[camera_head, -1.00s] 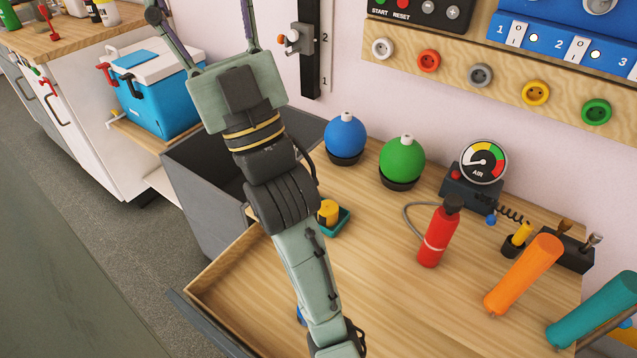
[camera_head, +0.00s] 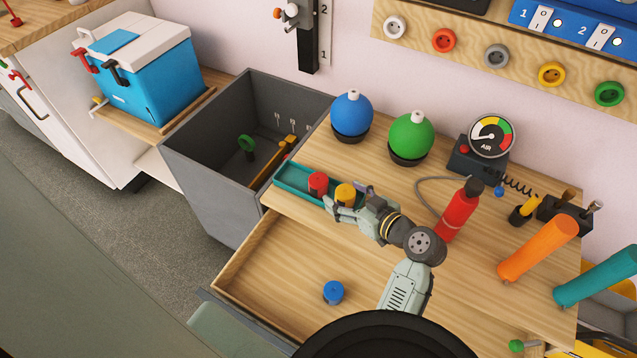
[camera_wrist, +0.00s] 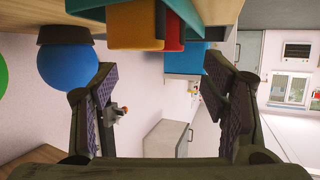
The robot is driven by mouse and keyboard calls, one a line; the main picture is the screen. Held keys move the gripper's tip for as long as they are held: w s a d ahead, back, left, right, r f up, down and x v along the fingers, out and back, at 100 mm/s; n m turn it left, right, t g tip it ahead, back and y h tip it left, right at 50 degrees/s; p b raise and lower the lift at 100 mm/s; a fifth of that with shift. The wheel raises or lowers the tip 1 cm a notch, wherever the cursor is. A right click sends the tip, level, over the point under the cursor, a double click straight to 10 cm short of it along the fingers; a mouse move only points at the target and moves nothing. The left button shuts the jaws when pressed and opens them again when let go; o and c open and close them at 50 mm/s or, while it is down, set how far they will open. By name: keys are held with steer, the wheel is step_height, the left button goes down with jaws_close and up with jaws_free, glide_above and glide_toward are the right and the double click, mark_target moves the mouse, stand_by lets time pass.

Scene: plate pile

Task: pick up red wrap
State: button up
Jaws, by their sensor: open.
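A red wrap (camera_head: 318,184), a short red roll, stands in a long teal tray (camera_head: 287,176) on the wooden worktop. A yellow wrap (camera_head: 345,193) stands beside it on the right, partly covered by my gripper. In the wrist view, the red wrap (camera_wrist: 170,30) shows at the top edge behind the yellow wrap (camera_wrist: 131,26), with the teal tray (camera_wrist: 186,12) over them. My gripper (camera_head: 346,200) is by the right end of the tray, closer to the yellow wrap than to the red one. Its fingers (camera_wrist: 160,95) are spread wide with nothing between them.
Blue (camera_head: 351,112) and green (camera_head: 411,136) balls stand behind the tray. A red extinguisher (camera_head: 459,210) is to the right. An open grey bin (camera_head: 212,180) is left of the worktop. Below, an open drawer (camera_head: 275,270) holds a blue roll (camera_head: 333,292).

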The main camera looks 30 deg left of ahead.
mark_target(322, 183)
steer(key=x, duration=0.8)
steer(key=shift+s+a, duration=0.3)
steer(key=shift+r, duration=0.1)
steer(key=c, duration=1.2)
